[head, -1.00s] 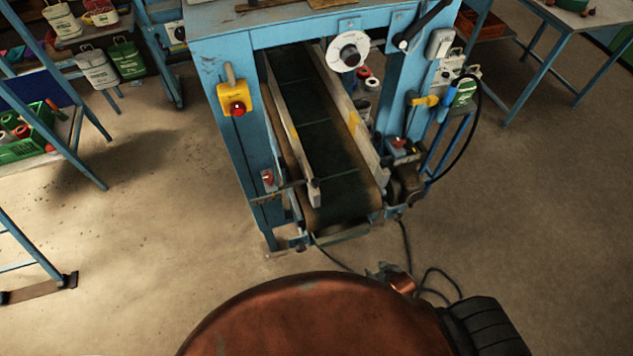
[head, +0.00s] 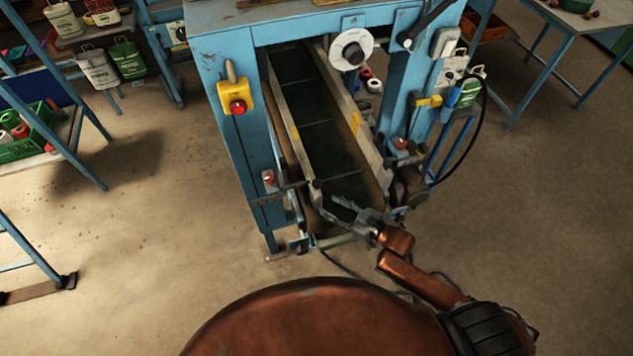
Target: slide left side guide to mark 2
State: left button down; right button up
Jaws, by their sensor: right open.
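The left side guide (head: 292,125) is a pale rail with a yellow patch, running along the left of the dark conveyor belt (head: 318,130). A thin rod and a red knob (head: 268,177) are at its near end on the left. No numbered marks can be read. My right gripper (head: 329,201) reaches in from the lower right over the belt's near end. It is open, with its fingers pointing left close to the guide's near end. I cannot tell whether they touch it. My left gripper is not in view.
The right guide (head: 352,112) lines the belt's other side, with a red knob (head: 400,143) beside it. The blue machine frame (head: 236,140) encloses the belt and carries a yellow box with a red button (head: 237,106).

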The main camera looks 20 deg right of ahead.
aim_at(320, 184)
notch_tip(320, 184, up, 7)
jog(key=w+d+n+y, duration=0.2)
jog(key=n+y, duration=0.1)
jog(key=y, duration=0.2)
jog(key=x, duration=0.7)
jog(key=shift+w+a, duration=0.25)
jog(key=shift+a, duration=0.05)
grip_shut()
